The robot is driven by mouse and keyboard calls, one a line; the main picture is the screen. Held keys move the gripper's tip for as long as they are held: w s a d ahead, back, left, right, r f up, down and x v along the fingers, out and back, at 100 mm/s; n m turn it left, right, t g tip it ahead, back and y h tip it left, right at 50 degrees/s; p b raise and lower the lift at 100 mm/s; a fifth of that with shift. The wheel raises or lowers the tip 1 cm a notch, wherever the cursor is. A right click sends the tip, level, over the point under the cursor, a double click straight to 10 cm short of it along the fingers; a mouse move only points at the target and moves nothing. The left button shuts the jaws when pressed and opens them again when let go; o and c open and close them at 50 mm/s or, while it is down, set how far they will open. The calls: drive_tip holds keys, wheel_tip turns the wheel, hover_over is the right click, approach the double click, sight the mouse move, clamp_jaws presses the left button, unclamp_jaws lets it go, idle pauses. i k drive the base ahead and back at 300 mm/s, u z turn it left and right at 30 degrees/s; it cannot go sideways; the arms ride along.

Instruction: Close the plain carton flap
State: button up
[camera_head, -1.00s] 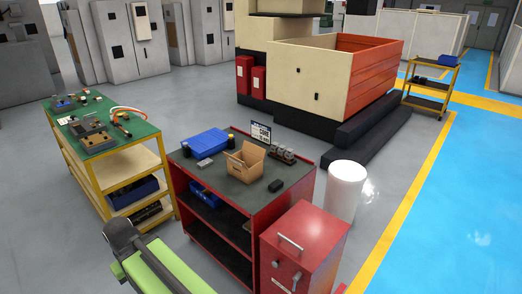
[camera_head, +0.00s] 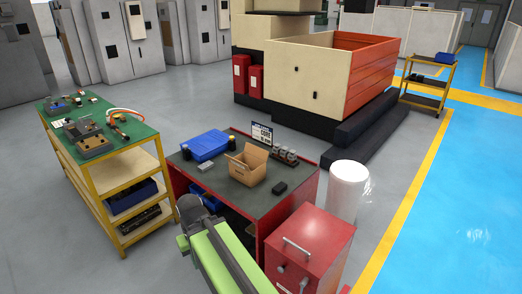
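The plain carton (camera_head: 251,172) is a small brown cardboard box on the dark top of the red cart (camera_head: 291,214), near its middle. Its top looks open, with a flap standing up at the back right and another leaning out at the left. My green and grey arm (camera_head: 217,254) reaches in from the bottom, in front of the cart and short of the carton. I cannot make out my gripper's fingers in this view.
On the cart top are a blue bin (camera_head: 206,144), dark jars, a sign (camera_head: 262,133), grey round parts (camera_head: 285,153) and a black block (camera_head: 280,188). A red drawer cabinet (camera_head: 308,252) and white cylinder (camera_head: 346,188) stand right. A green-topped yellow cart (camera_head: 98,150) stands left.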

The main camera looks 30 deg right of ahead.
sight(257, 152)
drive_tip(key=i, duration=0.95)
